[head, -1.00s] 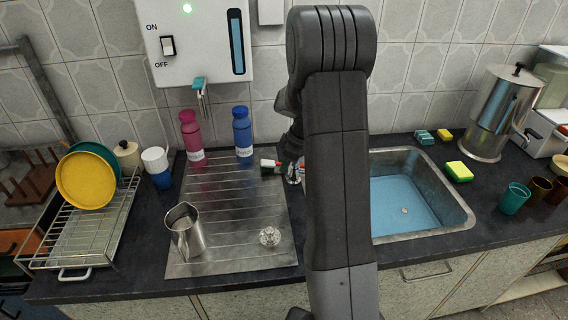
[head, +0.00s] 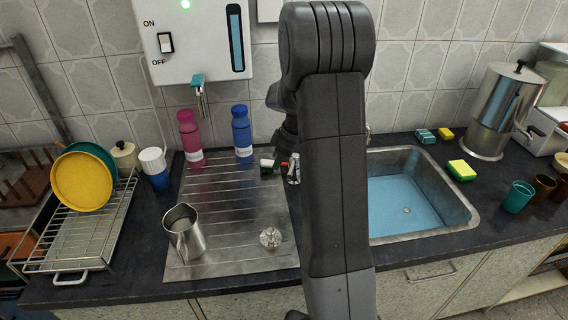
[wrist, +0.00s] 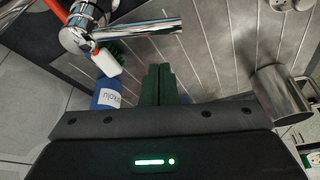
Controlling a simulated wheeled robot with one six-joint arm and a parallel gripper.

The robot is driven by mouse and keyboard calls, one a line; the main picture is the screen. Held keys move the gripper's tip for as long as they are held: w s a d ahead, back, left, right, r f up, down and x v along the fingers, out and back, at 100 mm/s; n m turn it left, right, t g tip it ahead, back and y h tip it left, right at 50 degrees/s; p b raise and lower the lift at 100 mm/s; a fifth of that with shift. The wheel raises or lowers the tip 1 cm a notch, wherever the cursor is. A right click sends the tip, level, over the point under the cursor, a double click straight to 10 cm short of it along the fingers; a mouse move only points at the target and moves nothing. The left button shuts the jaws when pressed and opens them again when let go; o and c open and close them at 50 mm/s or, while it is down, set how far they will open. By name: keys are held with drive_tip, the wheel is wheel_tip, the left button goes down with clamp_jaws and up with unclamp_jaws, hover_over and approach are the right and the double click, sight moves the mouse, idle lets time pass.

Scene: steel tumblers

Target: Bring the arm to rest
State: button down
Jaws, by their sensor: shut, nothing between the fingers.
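My gripper (wrist: 160,85) shows in the wrist view as two dark green fingers pressed together, with nothing between them. It is over the ribbed steel drainboard (wrist: 220,45), and the chrome tap (wrist: 130,32) crosses the top left of that view. In the head view my upright arm hides the fingers; only dark wrist parts show to its left. A steel pitcher (head: 185,233) stands on the drainboard (head: 235,200) and shows at the right of the wrist view (wrist: 282,95). A blue bottle (wrist: 107,98) is left of the fingers.
The sink (head: 410,205) is right of my arm. A pink bottle (head: 190,136) and a blue bottle (head: 242,134) stand by the wall. A dish rack (head: 85,235) with plates is at left. A yellow sponge (head: 461,170), a teal tumbler (head: 516,198) and a steel urn (head: 500,110) are at right.

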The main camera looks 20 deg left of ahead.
drive_tip(key=v, duration=1)
drive_tip(key=shift+a+b, duration=0.4)
drive_tip(key=shift+b, duration=0.05)
wheel_tip(320, 180, down, 10)
drive_tip(key=p, duration=0.1)
drive_tip(key=shift+d, duration=0.2)
